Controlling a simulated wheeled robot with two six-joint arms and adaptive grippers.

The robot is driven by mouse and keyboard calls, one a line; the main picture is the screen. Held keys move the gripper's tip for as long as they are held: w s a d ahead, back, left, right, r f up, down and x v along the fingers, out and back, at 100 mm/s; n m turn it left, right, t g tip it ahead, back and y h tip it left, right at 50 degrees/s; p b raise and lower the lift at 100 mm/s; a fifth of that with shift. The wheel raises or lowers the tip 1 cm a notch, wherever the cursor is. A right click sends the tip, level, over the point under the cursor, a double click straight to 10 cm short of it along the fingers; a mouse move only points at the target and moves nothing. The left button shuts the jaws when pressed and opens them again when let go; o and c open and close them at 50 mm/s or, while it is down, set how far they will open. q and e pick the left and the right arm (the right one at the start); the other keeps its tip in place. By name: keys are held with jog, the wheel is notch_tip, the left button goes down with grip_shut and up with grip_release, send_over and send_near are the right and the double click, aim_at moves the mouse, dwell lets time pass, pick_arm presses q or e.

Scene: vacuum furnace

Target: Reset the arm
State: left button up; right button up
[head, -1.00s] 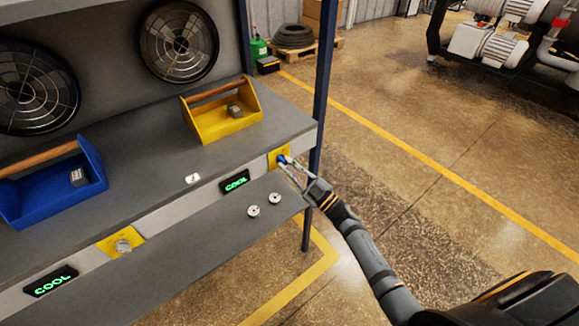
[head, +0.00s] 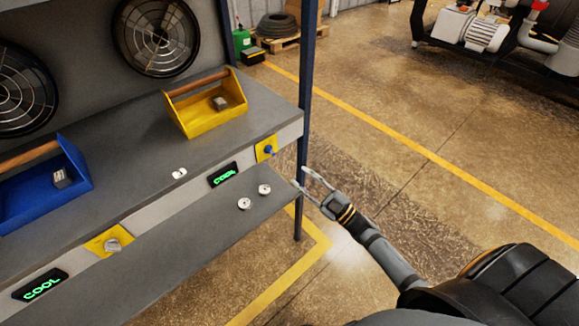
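My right gripper (head: 304,179) is open and empty. It is in the head view beside the right end of the bench's lower shelf, with its fingers pointing up and to the left. It is apart from the blue knob (head: 268,150) on the yellow plate (head: 260,153) at the right end of the bench front. My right arm (head: 378,247) reaches in from the lower right. My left gripper is not in the view.
A yellow tote (head: 211,122) and a blue tote (head: 28,200) stand on the grey bench. Two round white pieces, one here (head: 244,204), lie on the lower shelf (head: 170,255). A blue post (head: 305,95) rises near my gripper. Open floor (head: 400,160) lies to the right.

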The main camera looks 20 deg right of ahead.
jog(key=shift+v, duration=0.85)
jog(key=s+d+f+m+g+h+p, duration=0.1)
jog(key=s+d+f+m+g+h, duration=0.2)
jog(key=f, duration=0.7)
jog(key=s+d+f+m+g+h, duration=0.1)
jog(key=s+d+f+m+h, duration=0.3)
jog(key=f, duration=0.6)
jog(key=s+d+f+m+g+h+p, duration=0.1)
jog(key=s+d+f+m+g+h, duration=0.3)
jog(key=f, duration=0.6)
jog(key=s+a+f+g, duration=0.2)
jog(key=s+f, duration=0.3)
jog(key=s, duration=0.4)
jog(key=s+a+f+m+g+h, duration=0.1)
jog(key=s+f+g, duration=0.3)
jog(key=s, duration=0.5)
jog(key=s+a+f+g+p, duration=0.1)
jog(key=s+a+f+g, duration=0.2)
jog(key=s+f, duration=0.4)
jog(key=shift+s+a+m, duration=0.3)
jog(key=shift+s, duration=0.65)
